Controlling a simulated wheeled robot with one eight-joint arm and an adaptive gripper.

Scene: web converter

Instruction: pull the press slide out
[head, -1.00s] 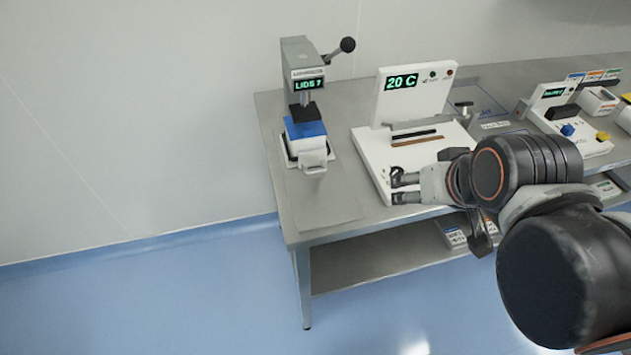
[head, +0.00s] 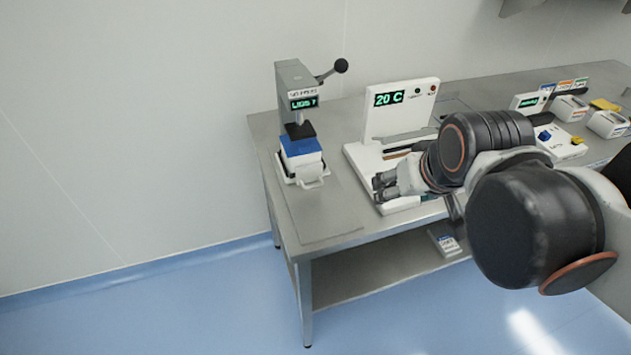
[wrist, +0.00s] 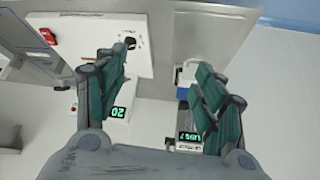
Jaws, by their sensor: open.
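The lid press (head: 296,95) is a grey column with a black-knobbed lever and a green "LIDS 7" display, at the left end of the table. Under its black ram, the press slide holds a white block with a blue top (head: 301,150). The slide's pale handle (head: 315,182) points toward the table's front. My gripper (head: 380,187) is open and empty, to the right of the slide and apart from it, in front of the white "20 C" unit. In the wrist view, my gripper (wrist: 160,85) has its fingers spread; the press shows partly behind the right finger.
The white "20 C" unit (head: 402,108) stands right of the press, partly behind my arm. Further right are another display unit (head: 530,103) and several small bins. The steel table (head: 318,215) is clear in front of the slide. A shelf below holds a small box (head: 445,243).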

